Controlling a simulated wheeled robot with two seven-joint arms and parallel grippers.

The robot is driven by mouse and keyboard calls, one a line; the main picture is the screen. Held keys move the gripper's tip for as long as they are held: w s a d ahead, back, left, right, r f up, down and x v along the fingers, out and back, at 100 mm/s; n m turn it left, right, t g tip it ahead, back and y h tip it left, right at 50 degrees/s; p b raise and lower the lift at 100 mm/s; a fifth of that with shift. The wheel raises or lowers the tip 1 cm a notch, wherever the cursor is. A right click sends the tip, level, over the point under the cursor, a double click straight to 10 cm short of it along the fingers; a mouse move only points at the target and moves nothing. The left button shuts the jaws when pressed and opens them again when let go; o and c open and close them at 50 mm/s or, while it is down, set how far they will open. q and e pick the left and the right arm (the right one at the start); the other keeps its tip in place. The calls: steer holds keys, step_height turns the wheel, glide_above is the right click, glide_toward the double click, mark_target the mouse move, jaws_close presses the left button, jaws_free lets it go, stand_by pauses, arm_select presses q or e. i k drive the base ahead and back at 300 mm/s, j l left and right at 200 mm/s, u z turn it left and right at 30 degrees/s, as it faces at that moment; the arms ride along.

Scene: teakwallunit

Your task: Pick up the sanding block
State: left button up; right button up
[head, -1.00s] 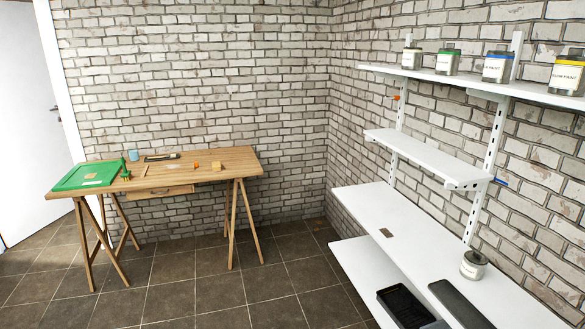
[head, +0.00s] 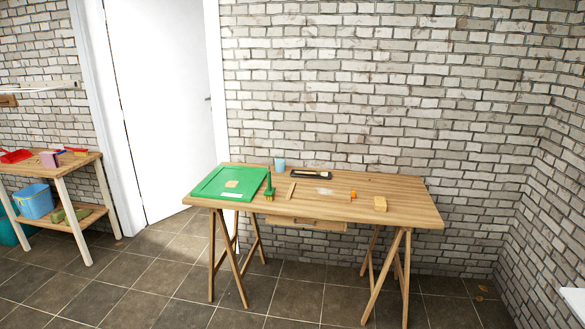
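I cannot tell for sure which thing is the sanding block. A small yellow-tan block (head: 380,203) lies flat near the front right of the wooden trestle table (head: 420,211) in the head view. A small flat tan piece (head: 231,184) lies on the green mat (head: 208,187) at the table's left end. Both are small and far off, so their material is unclear. Neither of my grippers shows in the head view.
The table also bears a blue cup (head: 280,164), a green-handled brush (head: 269,188) and a dark tool (head: 311,174). A second workbench (head: 88,167) with a blue bucket (head: 34,201) stands left of the white door (head: 160,90). The tiled floor before the table is clear.

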mark_target(379, 204)
steer(key=i+j+z, duration=0.1)
steer(key=i+z, duration=0.2)
steer(key=i, duration=0.25)
steer(key=i+j+z, duration=0.35)
steer(key=i, duration=0.2)
steer(key=i+j+z, duration=0.3)
steer(key=i, duration=0.25)
